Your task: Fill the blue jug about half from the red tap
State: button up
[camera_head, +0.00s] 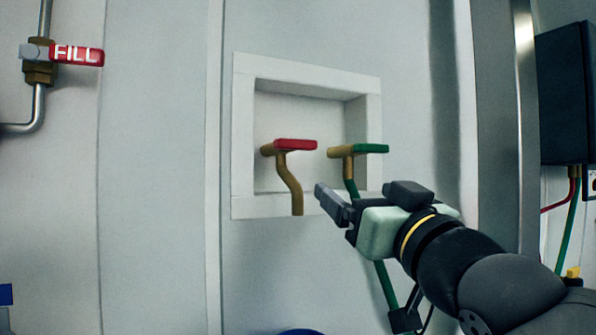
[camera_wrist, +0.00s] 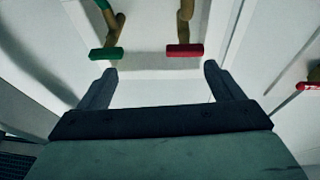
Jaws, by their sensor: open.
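The red tap (camera_head: 296,145) has a flat red handle on a brass body, and its curved spout points down from the white wall recess. Its handle also shows right of centre in the wrist view (camera_wrist: 185,50). I cannot tell whether water flows. A blue curved edge (camera_head: 301,332), perhaps the blue jug's rim, shows at the bottom of the head view below the spout. The rest of it is cut off, so its fill is hidden. My gripper (camera_head: 338,200) is open and empty, right of the red tap's spout and in front of the wall. Both fingers show apart in the wrist view (camera_wrist: 160,72).
A green-handled tap (camera_head: 371,148) with a green hose stands right of the red tap, behind my gripper. A red FILL lever (camera_head: 77,55) sits on a pipe at the far left. A dark box (camera_head: 565,95) hangs at the right.

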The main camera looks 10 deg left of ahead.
aim_at(299, 146)
jog(key=shift+n+g+y, duration=0.3)
jog(key=shift+n+y, duration=0.3)
jog(key=shift+y, duration=0.3)
jog(key=w+a+r+p, duration=0.2)
jog(key=a, duration=0.1)
jog(key=w+a+r+p, duration=0.3)
jog(key=a, duration=0.1)
jog(key=w+a+r+p, duration=0.3)
jog(key=a, duration=0.1)
jog(key=shift+w+a+r, duration=0.1)
jog(key=shift+a+r, duration=0.05)
jog(key=shift+p+x, duration=0.55)
jog(key=shift+x, duration=0.2)
jog(key=c, duration=1)
